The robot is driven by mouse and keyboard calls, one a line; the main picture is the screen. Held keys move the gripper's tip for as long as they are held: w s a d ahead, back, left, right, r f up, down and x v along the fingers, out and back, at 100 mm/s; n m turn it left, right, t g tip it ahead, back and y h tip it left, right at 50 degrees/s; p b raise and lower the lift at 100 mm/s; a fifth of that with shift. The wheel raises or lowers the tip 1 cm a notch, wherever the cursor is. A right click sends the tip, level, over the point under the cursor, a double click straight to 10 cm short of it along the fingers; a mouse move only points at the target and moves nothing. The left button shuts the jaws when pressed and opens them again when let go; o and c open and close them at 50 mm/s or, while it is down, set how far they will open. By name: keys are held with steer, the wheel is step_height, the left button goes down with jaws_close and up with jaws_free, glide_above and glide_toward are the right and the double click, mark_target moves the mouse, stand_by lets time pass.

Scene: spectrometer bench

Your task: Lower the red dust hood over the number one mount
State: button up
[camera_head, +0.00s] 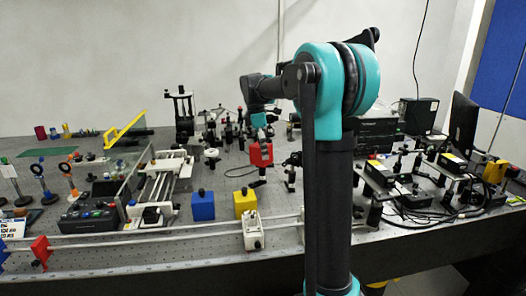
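The red dust hood (261,154) is a small red box near the middle of the bench.
A blue hood (203,207) and a yellow hood (245,203) with dark knobs stand in front, left of the mount. A white rail carriage (253,232) is nearer. Dark optic posts stand behind and right. My arm column hides part of the bench.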

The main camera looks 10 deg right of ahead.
steer(key=r, duration=0.4)
steer(key=a+r, duration=0.1)
steer(key=r, duration=0.7)
steer(key=shift+w+a, duration=0.15)
steer(key=shift+a, duration=0.25)
